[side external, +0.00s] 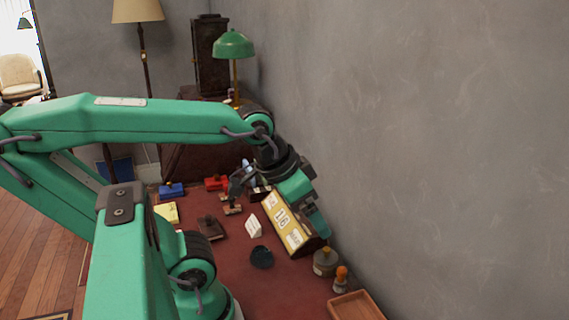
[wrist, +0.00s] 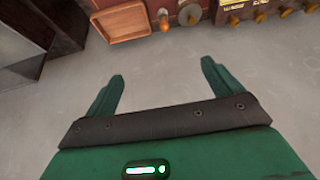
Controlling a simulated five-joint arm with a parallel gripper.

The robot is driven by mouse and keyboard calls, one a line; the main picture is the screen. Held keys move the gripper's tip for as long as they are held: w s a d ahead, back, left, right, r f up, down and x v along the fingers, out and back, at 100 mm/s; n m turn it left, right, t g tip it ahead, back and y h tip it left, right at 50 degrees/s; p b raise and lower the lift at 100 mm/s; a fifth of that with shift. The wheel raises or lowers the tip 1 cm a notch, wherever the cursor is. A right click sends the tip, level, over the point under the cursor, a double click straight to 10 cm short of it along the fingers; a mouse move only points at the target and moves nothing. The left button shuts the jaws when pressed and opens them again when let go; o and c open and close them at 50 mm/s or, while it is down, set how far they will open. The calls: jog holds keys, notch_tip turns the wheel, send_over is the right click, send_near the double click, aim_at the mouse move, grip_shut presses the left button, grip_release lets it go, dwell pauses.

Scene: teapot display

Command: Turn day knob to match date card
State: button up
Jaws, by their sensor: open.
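A yellow-faced desk calendar (side external: 288,222) stands tilted near the wall in the side view, its middle window reading 16. Its dark side shows at the top right of the wrist view (wrist: 251,12), with several brass knobs (wrist: 260,16) along it; which one is the day knob, I cannot tell. A small white card (side external: 254,227) stands left of the calendar; its writing is too small to read. My gripper (side external: 321,224) is between the calendar and the wall, pointing down. In the wrist view my gripper (wrist: 162,70) is open and empty, its fingers apart from the knobs.
A wooden tray (wrist: 122,23), an orange-handled stamp (wrist: 164,20) and a round-topped jar (wrist: 190,13) sit beside the calendar. The grey wall (side external: 430,140) is close behind my gripper. A dark round dish (side external: 261,257) and a green lamp (side external: 234,46) are also on the desk.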

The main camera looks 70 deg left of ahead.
jog(key=shift+a, duration=0.1)
jog(key=g, duration=0.6)
send_over(254, 222)
jog(key=f, duration=1.6)
jog(key=shift+w+d, duration=0.2)
jog(key=shift+d, duration=0.15)
jog(key=shift+s+a+f, duration=0.15)
jog(key=shift+s+a, duration=0.05)
jog(key=shift+a, duration=0.05)
jog(key=shift+f, duration=0.15)
jog(key=shift+f, duration=1.15)
